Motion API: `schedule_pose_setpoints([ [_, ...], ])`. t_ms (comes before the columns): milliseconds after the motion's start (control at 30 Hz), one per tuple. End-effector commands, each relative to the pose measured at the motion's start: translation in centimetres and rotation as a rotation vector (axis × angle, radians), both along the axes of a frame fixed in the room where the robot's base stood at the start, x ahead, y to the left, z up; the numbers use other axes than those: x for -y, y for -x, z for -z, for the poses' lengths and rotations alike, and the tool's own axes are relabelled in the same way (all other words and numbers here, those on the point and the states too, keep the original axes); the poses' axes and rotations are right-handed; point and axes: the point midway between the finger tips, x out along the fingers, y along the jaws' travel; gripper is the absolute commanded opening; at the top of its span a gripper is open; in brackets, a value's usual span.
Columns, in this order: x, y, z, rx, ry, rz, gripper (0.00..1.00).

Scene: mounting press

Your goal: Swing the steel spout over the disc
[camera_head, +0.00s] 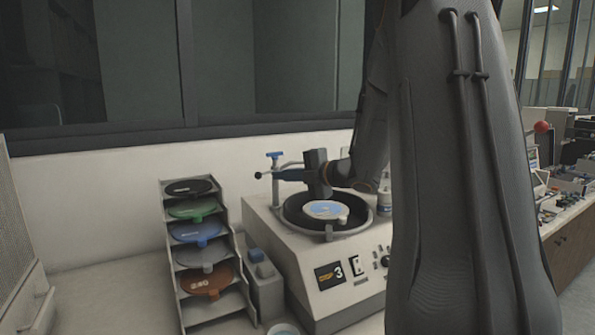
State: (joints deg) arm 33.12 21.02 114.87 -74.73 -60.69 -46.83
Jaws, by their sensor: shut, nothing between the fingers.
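The steel spout (290,164) stands at the back left of the grey polishing machine (300,262), with a blue tap handle (275,155) on top. Its upper part runs right toward my gripper's dark body, which hides the far end. The disc (322,210), pale with a blue face, sits in the machine's round black bowl (292,215). My gripper (280,175) is shut and empty. It points left at the spout's post, above the bowl's back left rim. I cannot tell whether it touches the spout.
A rack (226,215) of several coloured discs stands left of the machine. A small grey holder with a blue item (262,268) is between them. A white bottle (384,203) stands at the bowl's right. My arm hides much of the right side. A wall and dark window frame close the back.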

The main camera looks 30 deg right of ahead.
Motion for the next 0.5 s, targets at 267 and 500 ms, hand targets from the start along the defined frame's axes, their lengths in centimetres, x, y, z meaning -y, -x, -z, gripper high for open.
schedule_pose_setpoints([
  [267, -1.7, -3.4, 0.7, -0.001, 0.000, -0.001, 0.00],
  [500, -2.0, -4.2, 0.9, 0.000, 0.000, 0.000, 0.00],
])
